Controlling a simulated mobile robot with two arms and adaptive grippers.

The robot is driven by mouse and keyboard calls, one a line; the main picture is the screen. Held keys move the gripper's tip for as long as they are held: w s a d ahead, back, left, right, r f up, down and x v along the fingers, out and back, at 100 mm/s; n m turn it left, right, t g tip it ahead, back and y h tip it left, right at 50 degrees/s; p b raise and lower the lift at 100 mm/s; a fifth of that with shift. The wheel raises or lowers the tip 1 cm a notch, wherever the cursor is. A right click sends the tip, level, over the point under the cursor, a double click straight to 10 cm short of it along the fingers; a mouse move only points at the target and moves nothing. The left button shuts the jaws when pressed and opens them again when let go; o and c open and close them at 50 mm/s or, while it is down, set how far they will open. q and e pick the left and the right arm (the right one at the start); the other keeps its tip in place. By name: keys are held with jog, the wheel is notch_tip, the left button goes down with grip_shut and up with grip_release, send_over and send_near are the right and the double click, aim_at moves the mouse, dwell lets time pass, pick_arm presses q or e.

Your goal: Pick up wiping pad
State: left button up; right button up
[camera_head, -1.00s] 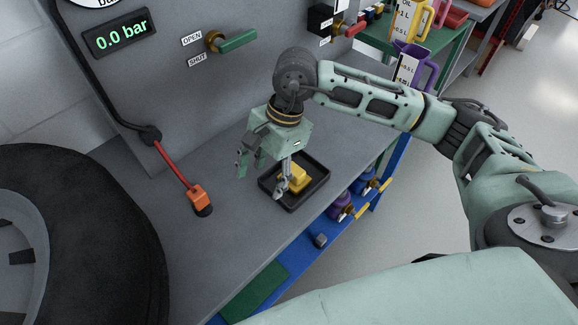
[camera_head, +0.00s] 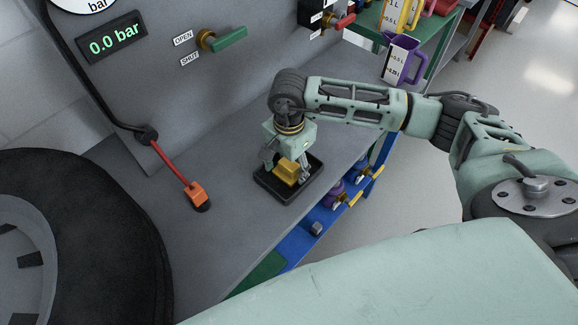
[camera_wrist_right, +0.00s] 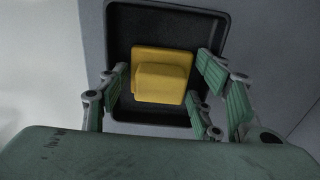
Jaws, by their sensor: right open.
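The wiping pad (camera_head: 287,171) is a yellow block with a raised grip part on top. It lies in a small black tray (camera_head: 277,194) on the grey bench. In the right wrist view the pad (camera_wrist_right: 160,76) sits inside the tray (camera_wrist_right: 165,14), between my open fingers. My right gripper (camera_head: 288,168) points down over the tray, its fingers on either side of the pad. In the right wrist view the right gripper (camera_wrist_right: 162,97) shows gaps between its fingers and the pad. My left gripper is not in view.
A black tyre (camera_head: 90,230) stands at the left. An orange connector (camera_head: 197,194) on a red hose lies on the bench. A purple jug (camera_head: 401,60) stands at the back right.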

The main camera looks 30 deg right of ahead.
aim_at(288, 163)
jog(key=shift+c, duration=0.3)
jog(key=c, duration=0.8)
jog(key=shift+c, duration=0.2)
jog(key=shift+w+r, duration=0.1)
jog(key=shift+r, duration=0.4)
notch_tip(288, 163, up, 3)
jog(key=shift+f+b, duration=0.2)
jog(key=shift+b, duration=0.7)
jog(key=s+d+r+b, duration=0.2)
jog(key=d+r, duration=0.5)
jog(key=d, duration=0.4)
jog(key=shift+d+r+b, duration=0.25)
jog(key=shift+b, duration=0.5)
